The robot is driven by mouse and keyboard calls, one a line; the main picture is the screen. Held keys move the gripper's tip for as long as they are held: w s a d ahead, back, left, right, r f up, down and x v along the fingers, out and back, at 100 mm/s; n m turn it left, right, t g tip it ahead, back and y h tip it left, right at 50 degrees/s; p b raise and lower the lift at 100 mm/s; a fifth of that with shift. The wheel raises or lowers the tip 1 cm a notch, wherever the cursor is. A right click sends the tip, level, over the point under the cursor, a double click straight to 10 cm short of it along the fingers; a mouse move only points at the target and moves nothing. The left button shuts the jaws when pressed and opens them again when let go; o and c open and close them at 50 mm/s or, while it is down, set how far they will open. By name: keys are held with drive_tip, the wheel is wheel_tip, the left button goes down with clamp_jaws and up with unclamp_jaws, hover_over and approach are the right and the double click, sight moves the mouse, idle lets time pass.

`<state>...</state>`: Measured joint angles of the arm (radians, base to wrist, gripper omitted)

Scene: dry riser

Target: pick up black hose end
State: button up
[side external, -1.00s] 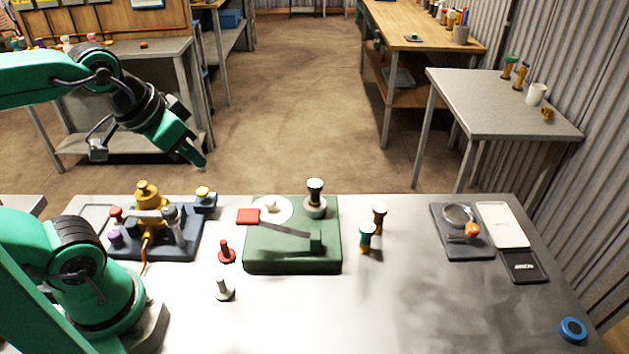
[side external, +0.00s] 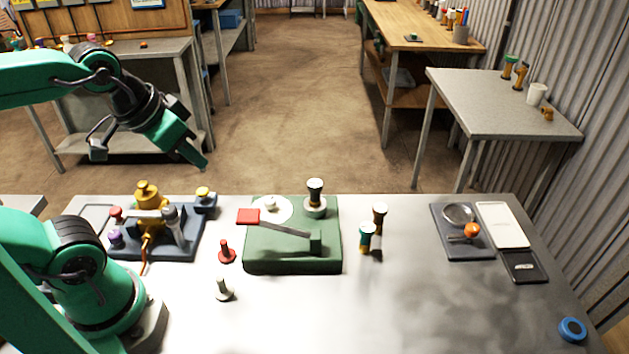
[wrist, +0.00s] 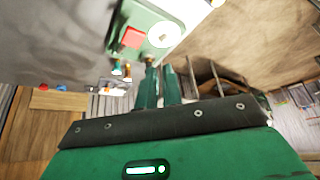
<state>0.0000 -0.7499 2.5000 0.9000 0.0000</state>
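A brass piece with a black band (side external: 379,215) stands upright on the grey bench, right of the green box (side external: 262,262). A black piece with a pale top (side external: 315,192) stands upright in a grey socket on that box. I cannot tell for sure which of the two is the black hose end. My gripper (side external: 197,158) is high above the back left of the bench in the side view, well apart from both. In the wrist view my gripper's two green fingers (wrist: 158,72) stand apart with nothing seen between them. One dark upright piece shows just beyond them.
A teal-topped brass piece (side external: 366,238) stands close to the black-banded one. The green box carries a lever with a red handle (side external: 248,216). A dark stand with valves (side external: 190,240) is at left, a dark tray (side external: 445,250) at right. The bench's front middle is mostly clear.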

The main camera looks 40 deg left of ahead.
drive_tip(key=o, duration=1)
drive_tip(key=g, duration=0.6)
hover_over(316, 183)
drive_tip(key=f, duration=0.9)
drive_tip(key=shift+s+f, duration=0.1)
drive_tip(key=shift+s, duration=0.1)
drive_tip(key=shift+w+f, duration=0.2)
drive_tip(key=shift+f, duration=0.1)
drive_tip(key=shift+f, duration=1.3)
